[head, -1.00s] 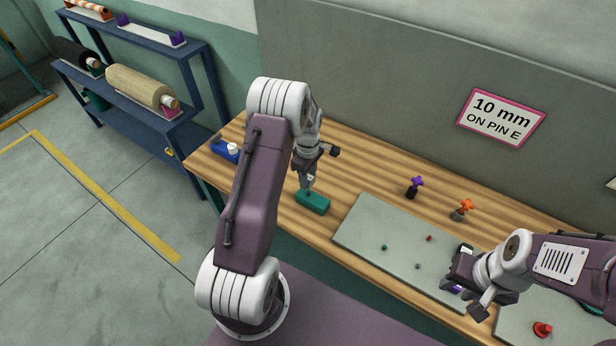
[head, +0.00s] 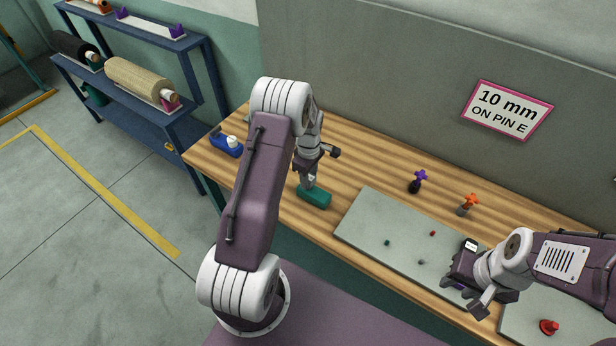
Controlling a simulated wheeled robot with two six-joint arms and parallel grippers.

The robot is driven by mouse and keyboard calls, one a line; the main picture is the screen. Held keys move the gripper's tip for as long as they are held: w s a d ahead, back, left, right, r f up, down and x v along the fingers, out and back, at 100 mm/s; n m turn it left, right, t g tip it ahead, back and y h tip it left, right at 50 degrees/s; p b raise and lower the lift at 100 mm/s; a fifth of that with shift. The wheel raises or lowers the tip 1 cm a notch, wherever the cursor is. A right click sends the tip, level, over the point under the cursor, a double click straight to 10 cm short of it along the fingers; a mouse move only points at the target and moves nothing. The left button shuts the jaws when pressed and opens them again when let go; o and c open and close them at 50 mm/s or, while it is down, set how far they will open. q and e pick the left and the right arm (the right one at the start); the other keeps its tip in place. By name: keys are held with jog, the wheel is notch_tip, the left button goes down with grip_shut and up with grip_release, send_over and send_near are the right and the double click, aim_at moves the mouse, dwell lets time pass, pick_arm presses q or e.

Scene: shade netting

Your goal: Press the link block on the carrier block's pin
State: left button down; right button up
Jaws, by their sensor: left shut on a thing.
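A teal block (head: 316,198) is at the table's front edge, left of the grey mat. My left gripper (head: 308,184) is shut on its upper side; the fingertips are small in view. I cannot tell whether the block rests on the table. My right gripper (head: 458,281) is low over the front right of the mat, and its fingers are mostly hidden by its own body. A bit of purple shows beneath it, too small to make out. I cannot tell which piece is the link block or the carrier block, and no pin is clearly visible.
The grey mat (head: 375,222) holds several small dots or pegs. A purple-topped piece (head: 419,181) and an orange-topped piece (head: 468,204) stand behind it. A red piece (head: 549,327) is on the right mat. A blue item (head: 226,145) lies far left. The sign (head: 507,109) reads "10 mm ON PIN E".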

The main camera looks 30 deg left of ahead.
pick_arm(q)
jog(key=shift+f+b, duration=0.6)
jog(key=shift+f, duration=0.45)
dwell(1.4)
jog(key=shift+f+b, duration=0.45)
jog(key=shift+f, duration=0.25)
jog(key=c, duration=0.8)
grip_release()
jog(key=shift+c, duration=0.2)
notch_tip(320, 180, up, 9)
jog(key=shift+r+b, duration=0.1)
jog(key=shift+b, duration=0.8)
jog(key=shift+d, duration=0.1)
